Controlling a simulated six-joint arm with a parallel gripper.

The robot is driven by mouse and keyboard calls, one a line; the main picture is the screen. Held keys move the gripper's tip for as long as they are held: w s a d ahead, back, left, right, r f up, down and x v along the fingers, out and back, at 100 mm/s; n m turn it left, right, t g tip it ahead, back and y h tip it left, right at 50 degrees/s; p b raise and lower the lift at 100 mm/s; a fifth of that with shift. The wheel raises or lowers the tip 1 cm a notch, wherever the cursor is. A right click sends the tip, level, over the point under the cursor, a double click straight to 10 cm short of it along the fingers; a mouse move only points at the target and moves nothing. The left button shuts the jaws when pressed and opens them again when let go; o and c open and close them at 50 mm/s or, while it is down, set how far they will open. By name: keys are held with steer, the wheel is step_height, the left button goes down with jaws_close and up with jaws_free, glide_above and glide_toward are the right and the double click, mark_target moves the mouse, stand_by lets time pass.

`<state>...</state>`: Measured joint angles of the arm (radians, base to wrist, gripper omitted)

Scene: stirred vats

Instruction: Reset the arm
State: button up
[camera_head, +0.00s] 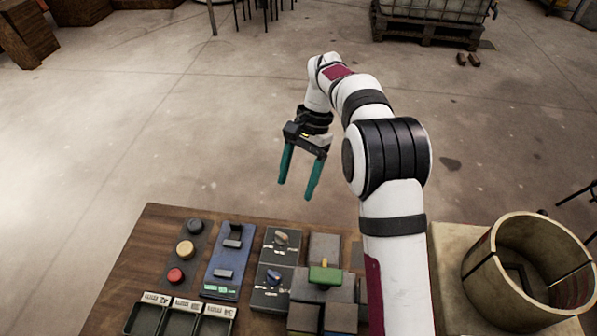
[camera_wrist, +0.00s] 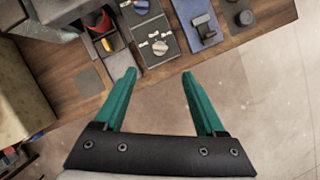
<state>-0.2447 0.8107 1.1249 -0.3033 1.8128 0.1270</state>
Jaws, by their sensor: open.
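My gripper (camera_head: 296,190) hangs beyond the far edge of the wooden table (camera_head: 150,238), above the floor. Its two teal fingers point down and stand apart, with nothing between them. In the wrist view my gripper (camera_wrist: 160,85) also shows open and empty, with the table's edge just past the fingertips. My white arm rises over the table and bends toward the gripper. It hides part of the table's right side.
On the table are a button strip (camera_head: 184,250), a blue switch panel (camera_head: 230,262), grey knob boxes (camera_head: 278,262), a green-topped block (camera_head: 325,274) and black trays (camera_head: 182,318). A round vat (camera_head: 490,285) stands at right. The floor around my gripper is clear.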

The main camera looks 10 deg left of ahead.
steer(key=shift+v, duration=1.05)
steer(key=s+d+r+t, duration=0.2)
steer(key=s+d+r, duration=0.6)
steer(key=s, duration=0.3)
steer(key=s+d+f, duration=0.2)
steer(key=s, duration=0.7)
steer(key=s+d+f+t, duration=0.1)
steer(key=s+d+f, duration=0.1)
steer(key=s, duration=0.8)
steer(key=shift+d+f+t, duration=0.3)
steer(key=shift+d, duration=0.1)
